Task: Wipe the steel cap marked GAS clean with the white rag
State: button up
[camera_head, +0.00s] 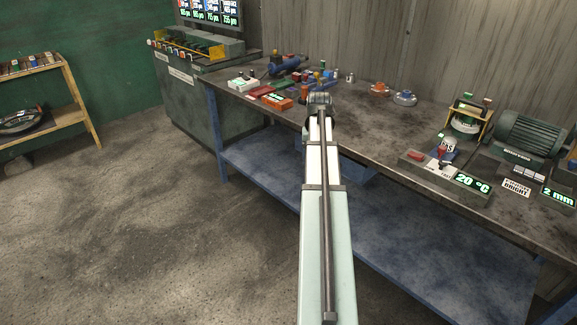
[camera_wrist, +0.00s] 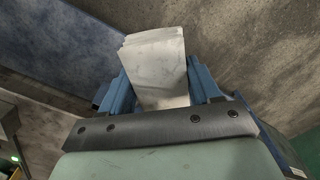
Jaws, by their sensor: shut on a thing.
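My gripper (camera_wrist: 162,82) shows in the wrist view with its blue fingers shut on a pale, folded white rag (camera_wrist: 156,58). The rag sticks out beyond the fingers as a flat, layered pad with faint grey marks. In the head view my arm hides the gripper and rag. A small white piece with lettering that seems to read GAS (camera_head: 447,145) is on the right part of the bench, beside a yellow-framed stand. The steel cap itself is too small to make out surely. The rag is apart from it.
The dark workbench (camera_head: 385,130) holds a green motor (camera_head: 528,138), a 20 °C display box (camera_head: 445,178), orange and grey round parts (camera_head: 404,97), and tools at its left. A blue lower shelf (camera_head: 400,235) runs beneath. The concrete floor (camera_head: 150,220) at left is clear.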

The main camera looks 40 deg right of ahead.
jog(key=s+d+r+m, duration=0.3)
jog(key=s+d, duration=0.8)
jog(key=d, duration=0.5)
jog(key=m, duration=0.5)
send_near(455, 140)
jog(key=w+r, duration=0.1)
jog(key=w, duration=0.2)
jog(key=shift+w+a+f, duration=0.1)
jog(key=shift+a+f, duration=0.05)
jog(key=shift+f, duration=1.75)
jog(key=shift+w+a+f, duration=0.1)
jog(key=shift+f, duration=1.8)
jog(key=shift+s+d, duration=0.15)
jog(key=shift+s, duration=0.25)
jog(key=shift+c, duration=0.5)
jog(key=shift+s+f, duration=0.15)
jog(key=shift+s, duration=1.05)
jog(key=shift+w+d, duration=0.1)
jog(key=shift+w, duration=1.1)
jog(key=shift+s+a, duration=0.25)
jog(key=shift+s, duration=0.25)
jog(key=shift+s+d, duration=0.25)
jog(key=shift+s, duration=0.45)
jog(key=shift+w+a, duration=0.15)
jog(key=shift+w, duration=1.2)
jog(key=shift+w+r, duration=0.2)
jog(key=shift+w, duration=0.05)
jog(key=shift+r, duration=3.9)
